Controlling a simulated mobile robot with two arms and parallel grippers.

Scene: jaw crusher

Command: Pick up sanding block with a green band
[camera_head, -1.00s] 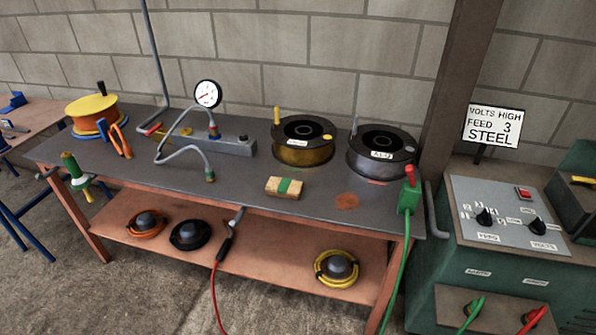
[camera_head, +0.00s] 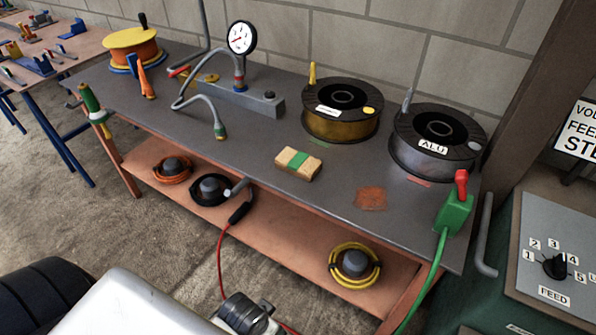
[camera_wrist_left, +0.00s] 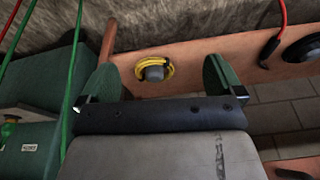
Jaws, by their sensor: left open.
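The sanding block (camera_head: 298,164) is a tan block with a green band around its middle. It lies flat on the grey top of the workbench (camera_head: 250,150), near the front edge, in the head view. My left gripper (camera_wrist_left: 157,76) shows in the left wrist view with its two dark green fingers wide apart and nothing between them. It faces the lower shelf, and the block is not in that view. In the head view, parts of my arm show at the bottom left, well below the block, but the fingers are out of frame. My right gripper is in neither view.
Two wire spools (camera_head: 340,110) (camera_head: 436,142) stand behind and right of the block. A gauge (camera_head: 242,38) and bent hose (camera_head: 190,100) are to its left. Coils, including a yellow one (camera_head: 354,264), lie on the lower shelf.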

